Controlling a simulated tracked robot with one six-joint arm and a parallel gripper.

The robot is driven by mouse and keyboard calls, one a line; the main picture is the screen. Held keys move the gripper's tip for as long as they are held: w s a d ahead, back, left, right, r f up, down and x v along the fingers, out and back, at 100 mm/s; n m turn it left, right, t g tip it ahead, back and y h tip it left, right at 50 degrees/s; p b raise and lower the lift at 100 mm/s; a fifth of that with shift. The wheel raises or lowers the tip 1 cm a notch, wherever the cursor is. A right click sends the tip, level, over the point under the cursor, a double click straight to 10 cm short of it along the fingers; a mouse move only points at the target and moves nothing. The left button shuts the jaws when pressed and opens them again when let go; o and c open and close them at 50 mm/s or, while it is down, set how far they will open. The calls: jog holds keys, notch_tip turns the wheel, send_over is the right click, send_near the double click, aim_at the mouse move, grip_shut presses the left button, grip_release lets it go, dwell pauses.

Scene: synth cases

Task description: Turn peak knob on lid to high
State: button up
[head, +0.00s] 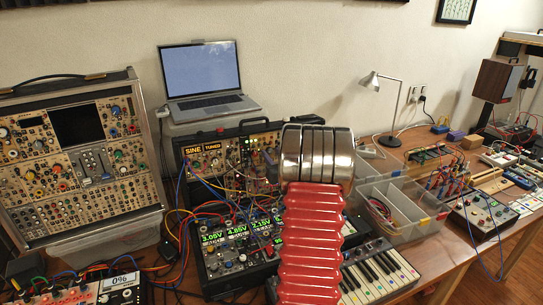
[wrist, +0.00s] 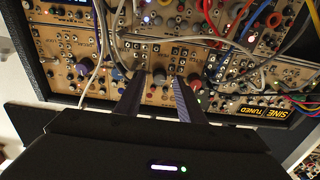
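The lid (head: 212,163) of the middle synth case stands tilted up behind its base in the head view, with a "SINE TUNED" label and many cables. In the wrist view the lid's panel (wrist: 100,47) appears upside down, full of small knobs and jacks. In the head view my arm hides the gripper.
Patch cables cross the panel around the fingers. A laptop (head: 203,80) stands behind the lid. A large synth case (head: 75,165) is at left, a keyboard (head: 378,273) at front right, and clear bins (head: 405,212) to the right. A lamp (head: 381,100) stands behind the bins.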

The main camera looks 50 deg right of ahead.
jog(key=shift+w+d, duration=0.15)
jog(key=shift+w, duration=0.15)
jog(key=shift+c, duration=0.3)
grip_shut()
jog(key=shift+a, duration=0.25)
jog(key=shift+d, duration=0.15)
